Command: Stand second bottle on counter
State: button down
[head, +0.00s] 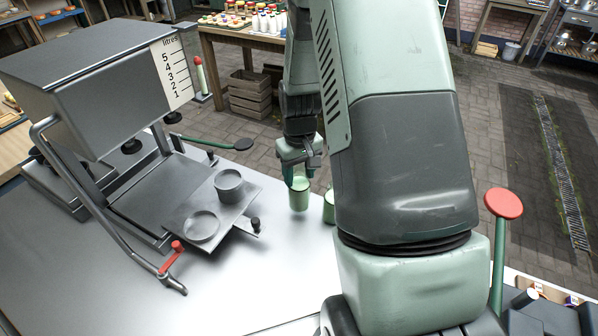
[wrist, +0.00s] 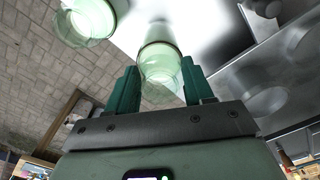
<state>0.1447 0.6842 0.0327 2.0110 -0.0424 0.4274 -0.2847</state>
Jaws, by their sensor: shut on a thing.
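My gripper (head: 299,166) points down near the counter's far edge, shut on a pale green translucent bottle (head: 299,197). The bottle looks upright, at or just over the counter (head: 120,285); I cannot tell whether its base touches. In the wrist view the bottle (wrist: 160,62) sits between the two green fingers (wrist: 160,88). Another green bottle (head: 328,206) stands just to the right, mostly hidden by my arm in the head view. It also shows at the upper left of the wrist view (wrist: 92,20), apart from the held one.
A metal machine (head: 75,85) with a litre scale stands on the counter's left. Its tray (head: 170,212) carries a round dish and a cup-like holder (head: 229,186). A red-handled lever (head: 172,258) sticks out in front. A red-topped post (head: 503,205) stands at right. The front counter is clear.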

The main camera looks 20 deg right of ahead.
jog(key=shift+f, duration=0.1)
jog(key=shift+f, duration=0.6)
jog(key=shift+f, duration=0.5)
dwell(0.5)
jog(key=shift+f, duration=0.25)
jog(key=shift+c, duration=1.8)
grip_release()
